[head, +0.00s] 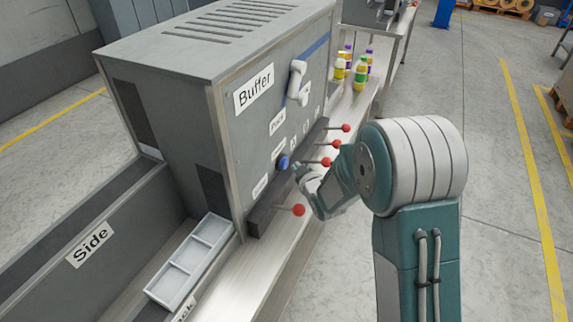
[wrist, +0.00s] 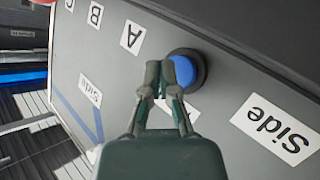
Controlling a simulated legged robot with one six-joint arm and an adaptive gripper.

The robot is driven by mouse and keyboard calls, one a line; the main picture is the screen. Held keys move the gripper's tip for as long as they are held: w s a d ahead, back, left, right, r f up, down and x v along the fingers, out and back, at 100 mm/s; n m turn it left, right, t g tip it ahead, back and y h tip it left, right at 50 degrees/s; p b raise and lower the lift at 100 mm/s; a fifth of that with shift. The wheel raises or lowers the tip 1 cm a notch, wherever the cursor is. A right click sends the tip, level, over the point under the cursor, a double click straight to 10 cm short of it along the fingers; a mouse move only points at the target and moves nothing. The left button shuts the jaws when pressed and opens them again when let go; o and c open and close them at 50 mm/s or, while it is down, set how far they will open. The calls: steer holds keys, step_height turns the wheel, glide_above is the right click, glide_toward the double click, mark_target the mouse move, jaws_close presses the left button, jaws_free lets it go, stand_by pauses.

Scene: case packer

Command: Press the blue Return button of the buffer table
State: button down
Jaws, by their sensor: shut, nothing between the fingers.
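The blue button (head: 283,161) is a round cap in a dark collar on the front of the grey Buffer cabinet (head: 245,150). In the wrist view the blue button (wrist: 186,69) sits just right of my fingertips, between the "A" and "Side" labels. My gripper (head: 300,172) is shut and empty, right in front of the panel at the button. In the wrist view my gripper (wrist: 161,72) overlaps the left edge of the button. I cannot tell whether the tips touch it. A label behind my gripper is mostly hidden, and I cannot read it.
Several red-knobbed levers (head: 299,210) stick out from a dark rail below the panel, close to my gripper. A grey handle (head: 297,80) is higher on the panel. Several bottles (head: 360,74) stand on the steel ledge beyond. A white divided tray (head: 172,288) lies at lower left.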

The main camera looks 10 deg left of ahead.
steer(key=shift+a, duration=0.1)
stand_by(0.5)
steer(key=shift+w+a+r, duration=0.1)
steer(key=shift+a, duration=0.15)
steer(key=shift+w+a, duration=0.2)
steer(key=shift+a, duration=0.35)
stand_by(0.9)
steer(key=shift+d, duration=0.15)
steer(key=shift+s+d, duration=0.35)
steer(key=shift+d, duration=0.55)
steer(key=shift+s+d, duration=0.35)
steer(key=shift+d, duration=0.55)
steer(key=shift+s+d, duration=0.35)
steer(key=shift+d, duration=0.6)
steer(key=shift+s+d, duration=0.35)
steer(key=shift+d, duration=0.55)
